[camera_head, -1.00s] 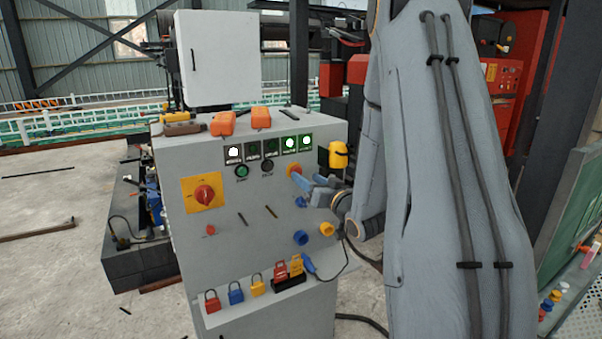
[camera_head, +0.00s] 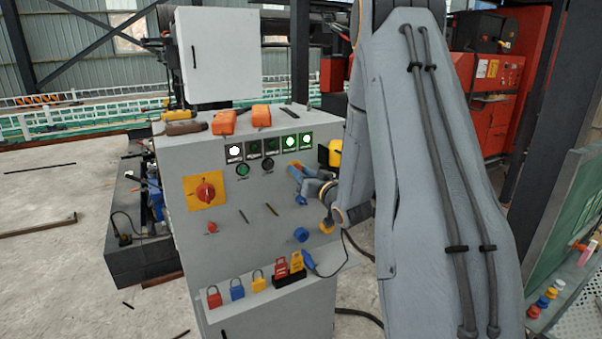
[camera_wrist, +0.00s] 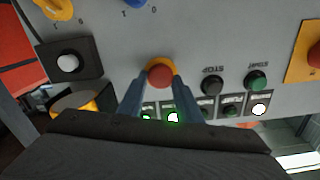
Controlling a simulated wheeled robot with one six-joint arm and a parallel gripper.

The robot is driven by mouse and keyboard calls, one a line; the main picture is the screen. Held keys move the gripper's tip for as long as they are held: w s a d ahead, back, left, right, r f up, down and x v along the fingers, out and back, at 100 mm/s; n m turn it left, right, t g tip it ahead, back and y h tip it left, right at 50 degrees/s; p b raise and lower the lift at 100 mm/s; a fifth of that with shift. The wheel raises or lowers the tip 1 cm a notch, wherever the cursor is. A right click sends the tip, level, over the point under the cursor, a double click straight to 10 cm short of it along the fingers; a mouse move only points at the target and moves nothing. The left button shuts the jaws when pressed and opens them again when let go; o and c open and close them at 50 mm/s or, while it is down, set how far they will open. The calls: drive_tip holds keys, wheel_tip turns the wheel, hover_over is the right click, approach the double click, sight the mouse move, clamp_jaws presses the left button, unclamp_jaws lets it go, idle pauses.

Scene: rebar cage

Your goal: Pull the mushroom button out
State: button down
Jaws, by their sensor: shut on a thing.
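The mushroom button (camera_wrist: 160,72) is a red head on a yellow ring on the grey panel, upper middle of the wrist view. My gripper (camera_wrist: 161,80) has its two blue-grey fingers on either side of the red head, shut on it. In the head view my gripper (camera_head: 299,177) reaches the right part of the panel face and covers most of the button. Whether the button is pushed in or out cannot be told.
The control cabinet (camera_head: 240,215) carries a row of indicator lamps (camera_head: 290,142), two round push buttons beside the mushroom button and a red rotary switch (camera_head: 206,191) on a yellow plate. Several padlocks (camera_head: 237,290) hang low. A yellow-and-black box (camera_head: 335,153) sits at the right edge.

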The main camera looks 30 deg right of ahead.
drive_tip(key=shift+s+f, duration=0.1)
drive_tip(key=shift+s, duration=0.65)
drive_tip(key=c, duration=1.3)
unclamp_jaws()
drive_tip(key=shift+s, duration=0.1)
drive_tip(key=s+b, duration=0.1)
drive_tip(key=s, duration=0.3)
drive_tip(key=s+b, duration=0.1)
drive_tip(key=s, duration=0.2)
drive_tip(key=shift+s+d+b, duration=0.2)
drive_tip(key=shift+s+b, duration=0.1)
drive_tip(key=shift+s, duration=0.1)
